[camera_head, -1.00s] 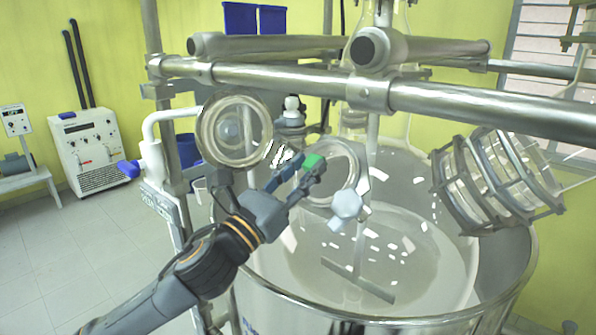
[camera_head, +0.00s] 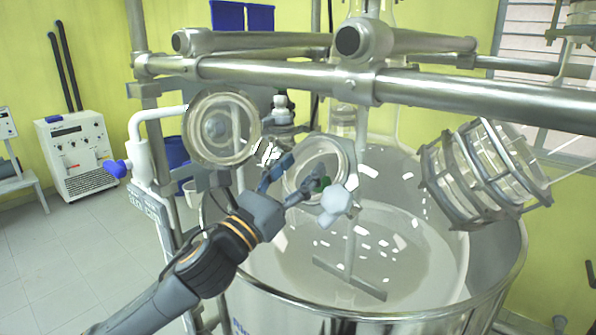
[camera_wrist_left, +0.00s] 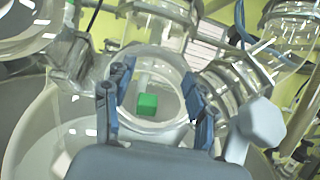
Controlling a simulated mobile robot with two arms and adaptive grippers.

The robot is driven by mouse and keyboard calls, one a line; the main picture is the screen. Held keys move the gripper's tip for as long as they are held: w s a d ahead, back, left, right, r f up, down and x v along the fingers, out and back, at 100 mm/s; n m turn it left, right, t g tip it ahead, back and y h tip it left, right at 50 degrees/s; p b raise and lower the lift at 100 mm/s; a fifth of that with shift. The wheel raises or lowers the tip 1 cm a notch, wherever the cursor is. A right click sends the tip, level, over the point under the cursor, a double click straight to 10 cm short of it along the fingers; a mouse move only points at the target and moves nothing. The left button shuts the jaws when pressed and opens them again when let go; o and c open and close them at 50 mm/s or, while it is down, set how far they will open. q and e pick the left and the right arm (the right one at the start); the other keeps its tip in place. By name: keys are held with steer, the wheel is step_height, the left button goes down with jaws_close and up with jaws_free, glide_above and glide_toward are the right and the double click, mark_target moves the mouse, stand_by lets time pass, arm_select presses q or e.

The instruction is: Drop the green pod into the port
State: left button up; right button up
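The green pod (camera_wrist_left: 146,104) is a small green block. In the left wrist view it shows within the round glass rim of the port (camera_wrist_left: 168,62), between my fingers and touching neither. In the head view a small part of the pod (camera_head: 322,184) shows at the lower right of the port's ring (camera_head: 296,183), partly hidden. My left gripper (camera_head: 296,176) is open over the port, and its two fingers stand wide apart in the left wrist view (camera_wrist_left: 158,92). I cannot tell whether the pod is falling or resting. My right gripper is not in view.
The port sits on the large glass reactor vessel (camera_head: 420,240). A round open lid (camera_head: 222,128) stands left of the port, and a pale knob (camera_head: 337,200) is at its right. A thick metal bar (camera_head: 450,92) crosses above. A caged glass part (camera_head: 480,170) is at right.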

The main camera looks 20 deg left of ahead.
arm_select(q)
steer(key=v, duration=1.2)
stand_by(0.3)
